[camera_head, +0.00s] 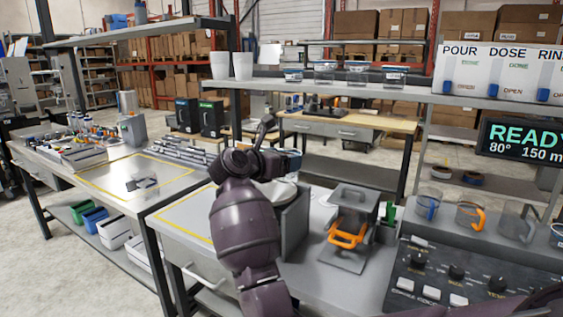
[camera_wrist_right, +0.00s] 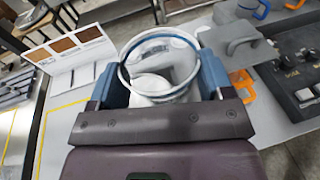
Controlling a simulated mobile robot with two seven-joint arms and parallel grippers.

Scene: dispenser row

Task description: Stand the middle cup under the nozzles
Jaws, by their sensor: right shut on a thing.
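My right gripper (camera_wrist_right: 160,85) has its blue fingers on both sides of a clear cup with a dark blue rim (camera_wrist_right: 148,45) and is shut on it. In the head view the gripper (camera_head: 280,163) is left of the grey machine, above a pale round plate, and the cup is mostly hidden. Clear cups with a blue handle (camera_head: 429,205), an orange handle (camera_head: 469,214) and a grey handle (camera_head: 515,226) stand in a row at the right. I cannot make out the nozzles. My left gripper is not in view.
A grey machine (camera_head: 353,202) with an orange loop handle (camera_head: 347,236) stands right of my arm. A control panel (camera_head: 455,275) lies right of it. A shelf (camera_head: 360,90) with jars runs above. The left table (camera_head: 110,175) has free room.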

